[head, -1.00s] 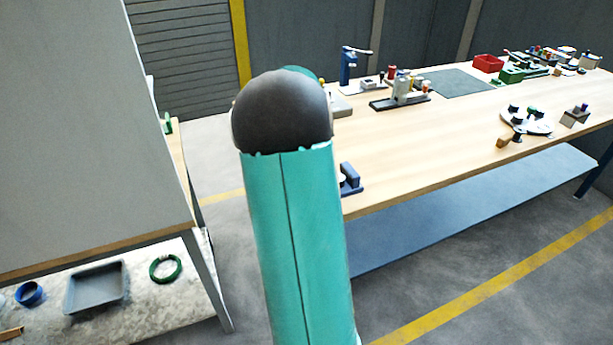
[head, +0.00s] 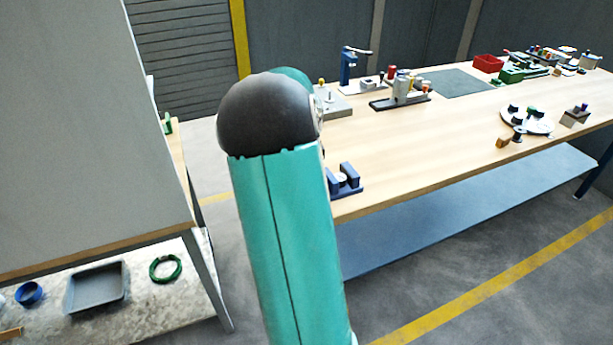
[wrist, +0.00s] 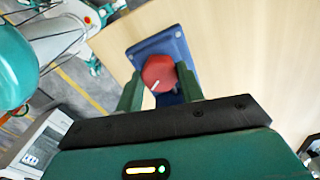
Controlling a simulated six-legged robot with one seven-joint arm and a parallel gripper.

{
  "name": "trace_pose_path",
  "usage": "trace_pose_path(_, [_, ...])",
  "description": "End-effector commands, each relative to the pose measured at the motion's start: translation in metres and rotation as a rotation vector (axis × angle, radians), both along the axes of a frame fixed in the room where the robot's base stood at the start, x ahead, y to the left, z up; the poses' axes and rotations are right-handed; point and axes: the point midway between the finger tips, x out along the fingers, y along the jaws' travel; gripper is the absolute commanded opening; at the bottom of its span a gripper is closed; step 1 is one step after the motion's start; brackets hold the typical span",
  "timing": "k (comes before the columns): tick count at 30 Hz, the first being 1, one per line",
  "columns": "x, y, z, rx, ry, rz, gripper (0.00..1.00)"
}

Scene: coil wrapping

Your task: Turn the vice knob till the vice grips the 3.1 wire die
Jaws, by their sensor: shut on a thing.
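The blue vice (head: 350,182) stands at the near left edge of the wooden bench, just right of my arm in the head view. Two upright blue jaws show, with a small pale piece (head: 341,178) between them. I cannot tell whether the jaws touch it. In the wrist view, the red vice knob (wrist: 158,70) with a white mark line sits over the vice's blue base (wrist: 172,48). My gripper (wrist: 159,85) has its green fingers on either side of the knob and is shut on it. In the head view my arm hides the knob and gripper.
The bench top (head: 430,140) is clear to the right of the vice. A grey fixture (head: 332,103), a stand with cylinders (head: 402,92) and a round white tray (head: 526,121) stand farther back. A tall grey panel (head: 80,120) rises on the left.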

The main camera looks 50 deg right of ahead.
Motion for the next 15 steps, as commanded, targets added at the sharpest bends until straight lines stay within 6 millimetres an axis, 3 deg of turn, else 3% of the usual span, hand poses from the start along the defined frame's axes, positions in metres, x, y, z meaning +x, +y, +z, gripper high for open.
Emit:
trace_pose_path(4, [0.0004, 0.0002, 0.0003, 0.000, -0.001, 0.001, 0.15])
trace_pose_path(5, [0.0004, 0.0002, 0.0003, -0.001, -0.001, 0.001, 0.39])
trace_pose_path(6, [0.0004, 0.0002, 0.0002, 0.000, 0.000, 0.001, 0.47])
trace_pose_path(15, [0.0002, 0.0001, 0.0009, -0.001, -0.001, 0.002, 0.47])
